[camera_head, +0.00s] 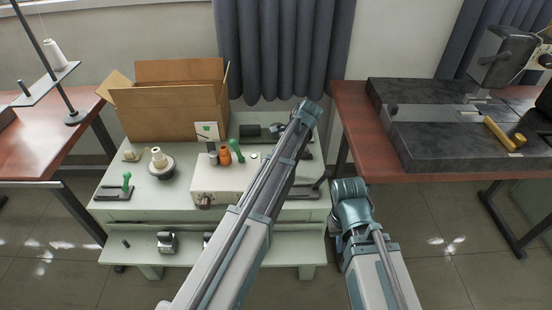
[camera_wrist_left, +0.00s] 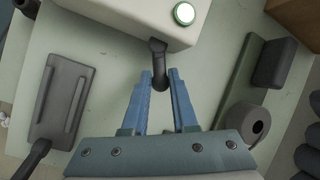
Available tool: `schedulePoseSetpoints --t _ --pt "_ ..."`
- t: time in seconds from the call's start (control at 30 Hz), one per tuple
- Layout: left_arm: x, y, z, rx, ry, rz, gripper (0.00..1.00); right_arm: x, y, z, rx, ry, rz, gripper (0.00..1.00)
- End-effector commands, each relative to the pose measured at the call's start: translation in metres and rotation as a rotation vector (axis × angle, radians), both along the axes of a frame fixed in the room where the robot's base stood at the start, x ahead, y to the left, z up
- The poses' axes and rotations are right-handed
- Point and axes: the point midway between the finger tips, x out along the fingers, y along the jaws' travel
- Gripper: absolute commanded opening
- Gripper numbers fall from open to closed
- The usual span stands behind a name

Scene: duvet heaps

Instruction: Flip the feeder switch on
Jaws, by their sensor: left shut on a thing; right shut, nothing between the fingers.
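My right gripper (camera_head: 350,188) is shut and empty, held right of the table.
A grey plate (camera_wrist_left: 62,100) and a grey roll (camera_wrist_left: 245,123) lie either side of my left gripper. A red-brown table (camera_head: 350,120) stands at right.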

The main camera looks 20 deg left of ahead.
Motion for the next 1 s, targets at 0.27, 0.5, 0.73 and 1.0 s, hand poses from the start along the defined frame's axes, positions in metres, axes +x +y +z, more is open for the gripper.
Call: schedulePoseSetpoints --t 0.27,0.5,0.73,1.0 --pt "0.0 0.0 0.0 0.0 0.0 0.001 0.37 0.0 0.0 0.0 0.0 0.0 0.0 0.0" --pt "0.0 0.0 0.0 0.001 -0.001 0.0 0.56 0.0 0.0 0.0 0.0 0.0 0.0 0.0" --pt "0.0 0.0 0.002 0.001 -0.001 0.0 0.56 0.0 0.0 0.002 0.0 0.0 0.0 0.0" --pt "0.002 -0.007 0.02 0.001 0.0 -0.001 0.56 0.0 0.0 0.02 0.0 0.0 0.0 0.0"
